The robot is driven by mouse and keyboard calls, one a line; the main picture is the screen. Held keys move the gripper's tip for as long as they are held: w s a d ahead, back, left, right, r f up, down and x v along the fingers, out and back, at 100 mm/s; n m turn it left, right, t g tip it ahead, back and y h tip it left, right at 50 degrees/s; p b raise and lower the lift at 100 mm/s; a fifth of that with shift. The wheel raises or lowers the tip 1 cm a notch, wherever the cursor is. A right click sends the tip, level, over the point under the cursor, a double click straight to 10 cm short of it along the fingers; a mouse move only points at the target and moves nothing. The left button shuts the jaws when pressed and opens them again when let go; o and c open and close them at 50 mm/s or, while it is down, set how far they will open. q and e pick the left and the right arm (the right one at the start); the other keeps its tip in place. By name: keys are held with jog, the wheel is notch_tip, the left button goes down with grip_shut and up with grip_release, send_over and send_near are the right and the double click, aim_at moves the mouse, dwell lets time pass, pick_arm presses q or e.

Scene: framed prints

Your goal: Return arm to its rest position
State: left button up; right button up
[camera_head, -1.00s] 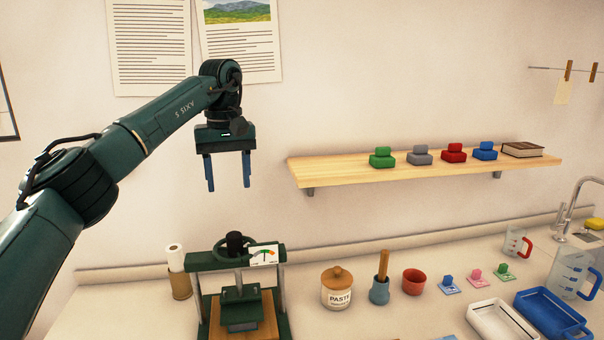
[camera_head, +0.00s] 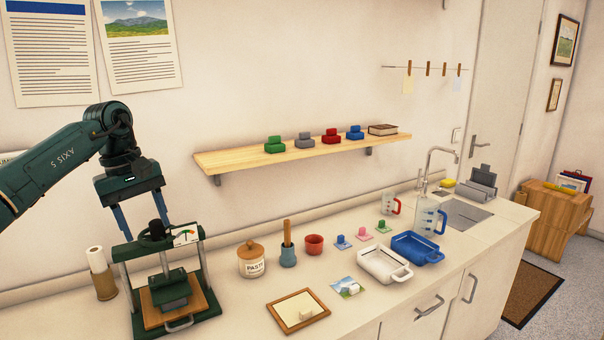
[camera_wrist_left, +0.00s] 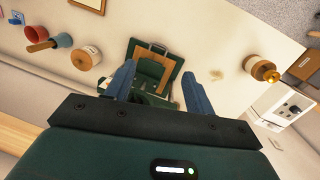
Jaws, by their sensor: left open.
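My left gripper (camera_head: 145,220) is open and empty in the head view. Its two blue fingers point down, just above and partly behind the green press (camera_head: 168,290) on the counter. In the left wrist view the fingers (camera_wrist_left: 158,82) spread on either side of the press (camera_wrist_left: 150,60), which lies below and beyond them. I cannot tell from these views whether a finger touches the press. My left arm comes in from the left edge, bent down at the wrist. My right gripper does not show.
A wooden shelf (camera_head: 235,160) with several coloured stampers is on the wall to the right. A paste jar (camera_head: 251,260), a mortar-like blue cup (camera_head: 288,257), a red cup (camera_head: 314,244), a wooden frame (camera_head: 298,311), a white tray (camera_head: 384,266) and a blue tray (camera_head: 417,248) stand on the counter.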

pick_arm(q)
jog(key=w+d+f+h, duration=0.2)
jog(key=d+f+h, duration=0.1)
jog(key=d+f, duration=0.55)
jog(key=s+d+f+n+t+h, duration=0.25)
jog(key=s+d+n+h, duration=0.2)
jog(key=d+n, duration=0.3)
jog(key=s+d+f+n+t+h, duration=0.1)
jog(key=s+d+f+n+h, duration=0.2)
jog(key=d+n+h, duration=0.35)
jog(key=s+d+f+n+t+h, duration=0.2)
jog(key=s+d+f+n+h, duration=0.15)
jog(key=d+n, duration=0.5)
jog(key=s+a+f+m+t+y, duration=0.2)
jog(key=s+a+f+m+y, duration=0.6)
jog(key=m, duration=0.8)
jog(key=s+a+f+m+t+y, duration=0.2)
jog(key=s+a+f+m+y, duration=0.6)
jog(key=s+f+m, duration=0.4)
notch_tip(320, 180, down, 2)
jog(key=m, duration=0.5)
jog(key=shift+a+f, duration=0.25)
jog(key=shift+a, duration=0.15)
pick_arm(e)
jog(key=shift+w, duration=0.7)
